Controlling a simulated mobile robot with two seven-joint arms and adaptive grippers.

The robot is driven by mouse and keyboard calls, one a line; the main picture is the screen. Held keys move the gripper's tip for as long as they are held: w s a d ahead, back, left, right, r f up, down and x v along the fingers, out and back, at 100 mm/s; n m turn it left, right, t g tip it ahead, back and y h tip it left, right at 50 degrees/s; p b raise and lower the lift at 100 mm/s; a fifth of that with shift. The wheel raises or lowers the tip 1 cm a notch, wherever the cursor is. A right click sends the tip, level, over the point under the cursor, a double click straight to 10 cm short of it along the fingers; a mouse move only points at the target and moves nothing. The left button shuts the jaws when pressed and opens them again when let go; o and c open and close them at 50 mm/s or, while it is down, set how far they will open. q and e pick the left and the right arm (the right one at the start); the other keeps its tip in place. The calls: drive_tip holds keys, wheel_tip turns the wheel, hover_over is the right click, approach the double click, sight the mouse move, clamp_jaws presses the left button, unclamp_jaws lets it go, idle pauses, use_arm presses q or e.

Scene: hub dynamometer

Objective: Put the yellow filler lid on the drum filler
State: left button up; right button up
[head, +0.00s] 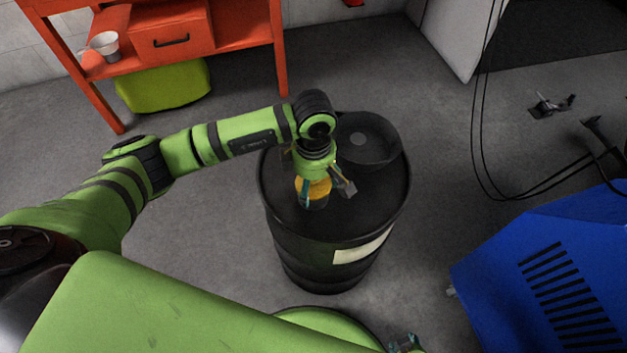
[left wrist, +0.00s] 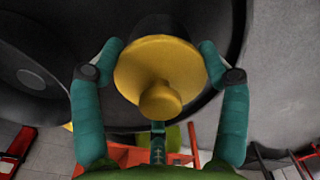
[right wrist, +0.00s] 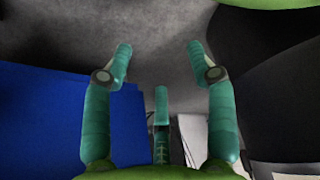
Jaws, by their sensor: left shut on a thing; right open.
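The yellow filler lid (head: 320,187) is between the fingers of my left gripper (head: 325,193), over the top of the black drum (head: 290,230). In the left wrist view the lid (left wrist: 172,62) shows its round disc and knob, with the fingers on both sides. A dark cylindrical filler neck (left wrist: 160,24) shows directly behind the lid, and also just below it in the head view (head: 314,204). I cannot tell whether lid and neck touch. My right gripper (right wrist: 160,58) is open and empty, over bare floor beside the drum.
A round dark raised disc (head: 368,138) sits at the back of the drum top. A blue machine (head: 545,265) stands at the right, with hanging black cables (head: 476,130). A red bench (head: 240,35) with a white funnel (head: 105,44) is at the back left.

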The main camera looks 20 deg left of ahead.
use_arm(q)
drive_tip(key=shift+f+b, duration=0.3)
drive_tip(key=shift+b, duration=0.05)
drive_tip(key=o, duration=1)
use_arm(e)
drive_tip(key=w, duration=0.3)
drive_tip(key=shift+w+r+t, duration=0.1)
drive_tip(key=shift+r+t, duration=0.05)
drive_tip(key=shift+t, duration=0.25)
use_arm(q)
drive_tip(key=shift+o, duration=0.2)
drive_tip(key=shift+r, duration=0.2)
drive_tip(key=shift+r+p, duration=0.65)
drive_tip(key=shift+p, duration=0.3)
wheel_tip(320, 180, up, 4)
drive_tip(key=shift+w+r+b, duration=0.1)
drive_tip(key=shift+b, duration=0.2)
wheel_tip(320, 180, up, 6)
drive_tip(key=shift+r, duration=0.65)
use_arm(e)
drive_tip(key=shift+s+g, duration=0.4)
drive_tip(key=shift+s, duration=1.2)
drive_tip(key=shift+s, duration=0.35)
